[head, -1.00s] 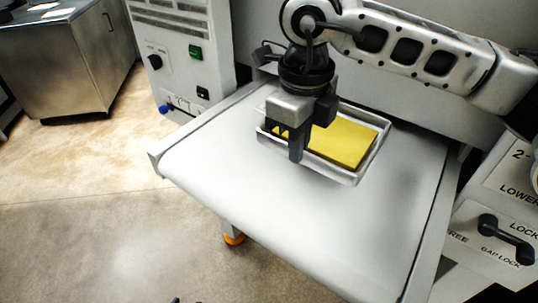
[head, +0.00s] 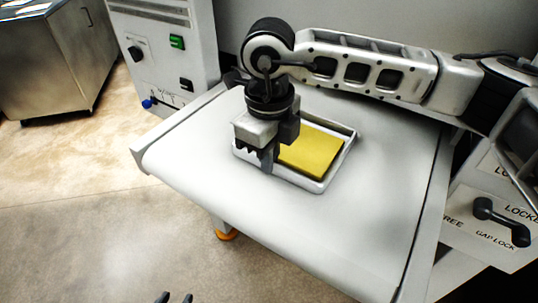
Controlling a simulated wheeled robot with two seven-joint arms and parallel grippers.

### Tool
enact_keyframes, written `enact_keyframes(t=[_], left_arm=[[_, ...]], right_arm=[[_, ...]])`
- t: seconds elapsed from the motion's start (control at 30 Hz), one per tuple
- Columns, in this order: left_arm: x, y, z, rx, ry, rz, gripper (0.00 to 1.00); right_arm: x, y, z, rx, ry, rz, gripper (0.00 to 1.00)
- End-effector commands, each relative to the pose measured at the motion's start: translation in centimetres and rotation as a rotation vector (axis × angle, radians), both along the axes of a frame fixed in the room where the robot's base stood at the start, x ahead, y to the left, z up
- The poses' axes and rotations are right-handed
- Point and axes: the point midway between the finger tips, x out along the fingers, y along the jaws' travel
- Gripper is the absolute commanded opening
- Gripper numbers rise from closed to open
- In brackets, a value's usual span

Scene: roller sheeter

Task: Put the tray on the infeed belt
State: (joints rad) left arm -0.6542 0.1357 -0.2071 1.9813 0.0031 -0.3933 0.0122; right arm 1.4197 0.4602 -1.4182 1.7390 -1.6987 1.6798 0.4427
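The silver tray (head: 330,178), with a flat yellow slab (head: 312,152) in it, is over the middle to far part of the white infeed belt (head: 300,228). It looks level and lies on the belt or very close above it; I cannot tell whether it touches. My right gripper (head: 258,163) comes down at the tray's left end, its fingers at the rim and apparently closed on it. The gripper hides that end of the tray.
A control cabinet (head: 165,55) with a green switch stands at the belt's far left. A gap lock panel (head: 490,225) with a black handle is at the right. A steel cabinet (head: 50,65) stands far left. The belt's front part is bare.

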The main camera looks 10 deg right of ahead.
Motion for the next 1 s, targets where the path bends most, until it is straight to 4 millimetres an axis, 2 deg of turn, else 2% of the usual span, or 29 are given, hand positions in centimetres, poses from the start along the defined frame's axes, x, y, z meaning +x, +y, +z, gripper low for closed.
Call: enact_keyframes(t=[0.03, 0.1, 0.13, 0.37, 0.53, 0.67, 0.8, 1.0], left_arm=[[0.0, 0.0, -0.4, 0.001, 0.002, -0.001, 0.36], [-0.1, 0.0, -0.3, 0.002, 0.005, -0.001, 0.36], [-0.1, 0.1, -0.3, 0.002, 0.006, -0.001, 0.36], [-0.1, 0.1, -0.3, 0.003, 0.006, -0.001, 0.36], [-0.1, 0.1, -0.3, 0.004, 0.005, 0.0, 0.36], [-0.1, 0.2, -0.9, 0.004, 0.006, 0.0, 0.36], [-0.1, 0.2, -1.5, 0.004, 0.011, -0.002, 0.36], [0.2, 0.0, -1.2, -0.001, -0.002, -0.004, 0.36]], right_arm=[[0.1, 0.0, -0.2, 0.001, -0.002, 0.0, 0.0], [0.0, 0.0, -0.1, 0.0, 0.0, 0.0, 0.22], [0.0, 0.0, -0.1, 0.0, 0.0, 0.0, 0.27], [0.0, 0.0, -0.1, 0.0, 0.0, 0.0, 0.27], [0.0, 0.0, 0.6, 0.001, -0.001, 0.0, 0.27], [0.0, 0.1, 2.7, 0.002, -0.003, 0.001, 0.27], [0.0, 0.1, 5.8, 0.002, -0.004, 0.0, 0.27], [0.0, 0.1, 9.8, 0.001, -0.004, 0.001, 0.27]])
